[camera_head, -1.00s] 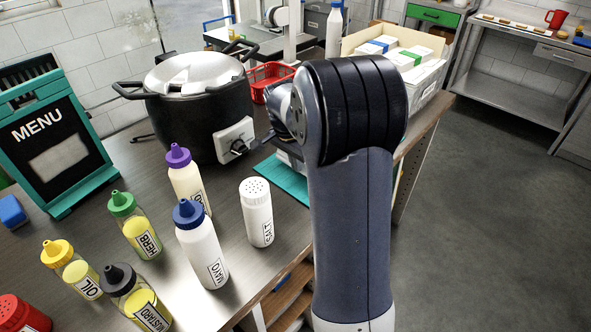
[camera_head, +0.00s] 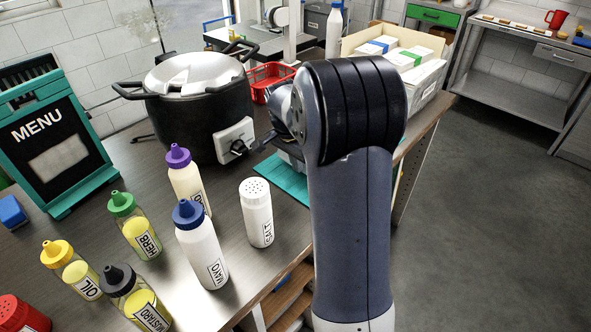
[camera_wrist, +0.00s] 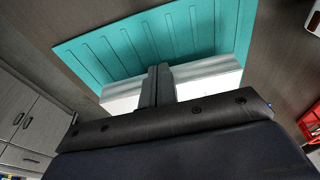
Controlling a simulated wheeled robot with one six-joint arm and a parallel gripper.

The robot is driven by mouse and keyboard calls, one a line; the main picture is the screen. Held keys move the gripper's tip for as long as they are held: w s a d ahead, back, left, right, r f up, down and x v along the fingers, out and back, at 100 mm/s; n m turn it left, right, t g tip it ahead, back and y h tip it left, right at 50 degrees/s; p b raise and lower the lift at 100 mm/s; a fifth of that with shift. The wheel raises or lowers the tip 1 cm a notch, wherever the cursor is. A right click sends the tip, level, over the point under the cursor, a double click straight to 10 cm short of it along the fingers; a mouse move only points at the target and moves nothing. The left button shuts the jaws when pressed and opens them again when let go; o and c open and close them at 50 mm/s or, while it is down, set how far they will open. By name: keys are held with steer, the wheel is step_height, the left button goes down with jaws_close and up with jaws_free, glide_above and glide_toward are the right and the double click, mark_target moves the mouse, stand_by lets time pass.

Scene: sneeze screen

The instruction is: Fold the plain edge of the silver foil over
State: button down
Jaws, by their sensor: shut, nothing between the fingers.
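In the wrist view a silver-grey strip (camera_wrist: 205,67), which looks like the foil, lies across the near side of a ridged teal mat (camera_wrist: 120,45). A white area (camera_wrist: 212,88) shows on the strip's near side. My gripper (camera_wrist: 158,72) is shut and empty, its dark fingertips over the middle of the strip. I cannot tell whether they touch it. The fingers and my dark wrist hide part of the strip and white area. In the head view my arm hides the gripper and most of the foil; a corner of the teal mat (camera_head: 283,181) shows.
A black pot (camera_head: 190,115) with a silver lid stands left of the mat. A salt shaker (camera_head: 256,213) and several sauce bottles, including mayo (camera_head: 200,247), stand in front. A red basket (camera_head: 266,78) and a box of cartons (camera_head: 425,85) are behind. A menu board (camera_head: 50,145) is left.

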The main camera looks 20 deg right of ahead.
steer(key=shift+s+a+r+p, duration=0.3)
steer(key=shift+a+r, duration=0.3)
steer(key=shift+a, duration=0.1)
step_height(320, 180, up, 7)
steer(key=p, duration=0.5)
steer(key=shift+f, duration=0.15)
step_height(320, 180, down, 7)
steer(key=b, duration=0.5)
steer(key=shift+d+f+b, duration=0.1)
steer(key=shift+f+b, duration=0.1)
steer(key=shift+b, duration=0.1)
steer(key=shift+w+d+f, duration=0.2)
steer(key=shift+w+d, duration=0.05)
steer(key=shift+d, duration=0.2)
steer(key=shift+r, duration=0.1)
